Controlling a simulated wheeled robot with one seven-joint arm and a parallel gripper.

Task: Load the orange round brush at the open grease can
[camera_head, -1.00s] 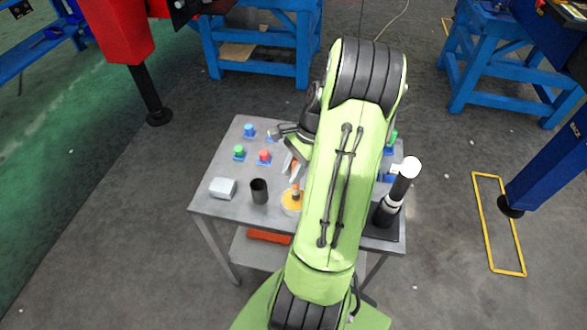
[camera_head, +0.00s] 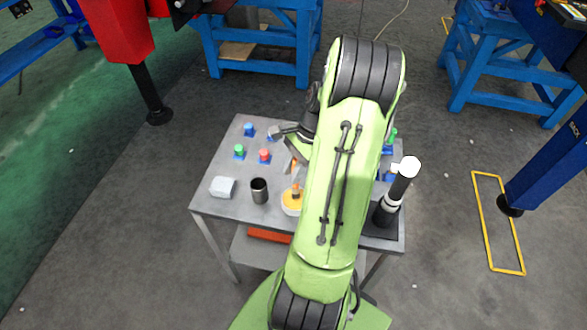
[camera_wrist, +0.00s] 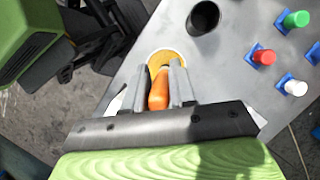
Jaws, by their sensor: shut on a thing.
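The orange round brush (camera_wrist: 158,90) is between the two grey fingers of my gripper (camera_wrist: 169,88), which is shut on it. In the head view the orange brush (camera_head: 296,188) shows just left of my green arm. The open grease can (camera_wrist: 166,57), round with yellow-orange grease, lies at the far end of the brush in the wrist view. In the head view the can (camera_head: 290,207) is near the table's front edge. The brush end overlaps the can's opening; I cannot tell whether it touches the grease. My arm hides most of the gripper in the head view.
A dark cup (camera_head: 259,191) and a pale block (camera_head: 222,187) stand left of the can on the grey table (camera_head: 215,207). Coloured pegs on blue bases, such as the red one (camera_head: 264,155), stand behind. A black-and-white upright tool (camera_head: 396,195) stands at the right.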

